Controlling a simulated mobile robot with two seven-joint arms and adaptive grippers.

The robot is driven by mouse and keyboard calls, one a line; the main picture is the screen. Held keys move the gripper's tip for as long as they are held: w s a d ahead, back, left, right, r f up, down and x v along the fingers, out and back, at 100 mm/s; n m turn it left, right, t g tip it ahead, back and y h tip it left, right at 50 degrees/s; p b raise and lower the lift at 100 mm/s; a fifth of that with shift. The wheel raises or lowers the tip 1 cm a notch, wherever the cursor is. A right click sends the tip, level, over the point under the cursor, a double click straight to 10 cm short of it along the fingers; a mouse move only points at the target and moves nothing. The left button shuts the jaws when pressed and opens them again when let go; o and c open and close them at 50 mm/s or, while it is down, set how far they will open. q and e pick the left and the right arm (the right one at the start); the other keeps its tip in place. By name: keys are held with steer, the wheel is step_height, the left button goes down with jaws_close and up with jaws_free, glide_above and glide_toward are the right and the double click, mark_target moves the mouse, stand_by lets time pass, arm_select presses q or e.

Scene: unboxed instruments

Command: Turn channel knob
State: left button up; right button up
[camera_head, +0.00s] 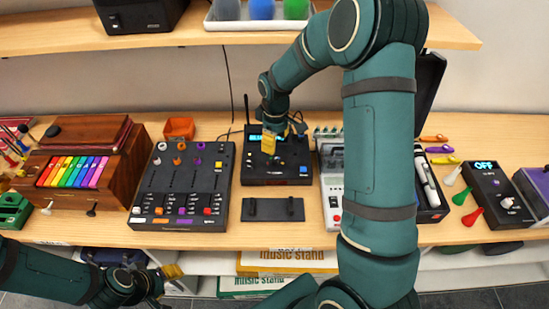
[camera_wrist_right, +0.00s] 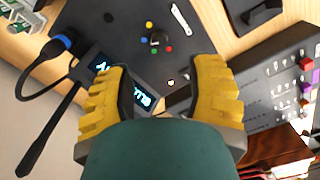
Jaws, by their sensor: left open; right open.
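A black device (camera_head: 256,178) with a lit blue display and an antenna stands at the middle of the table. In the right wrist view its dark face (camera_wrist_right: 105,28) carries a round knob (camera_wrist_right: 157,38) ringed by small coloured buttons. I cannot read a channel label on it. My right gripper (camera_head: 276,142) is above this device, pointing down, and hides part of its face. In the wrist view its yellow fingers (camera_wrist_right: 163,72) are apart with nothing between them, and the knob lies beyond their tips. My left gripper (camera_head: 172,271) is open and empty, low in front of the table edge.
A mixer (camera_head: 182,185) stands to the left of the device, with a wooden instrument (camera_head: 78,165) further left. A flat black stand (camera_head: 272,209) lies in front. A white-grey device (camera_head: 331,185) and open case are close on the right, partly behind my right arm.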

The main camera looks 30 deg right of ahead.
mark_target(275, 159)
step_height(275, 159, down, 9)
steer(key=shift+w, duration=0.15)
steer(key=shift+o, duration=0.2)
jaws_close()
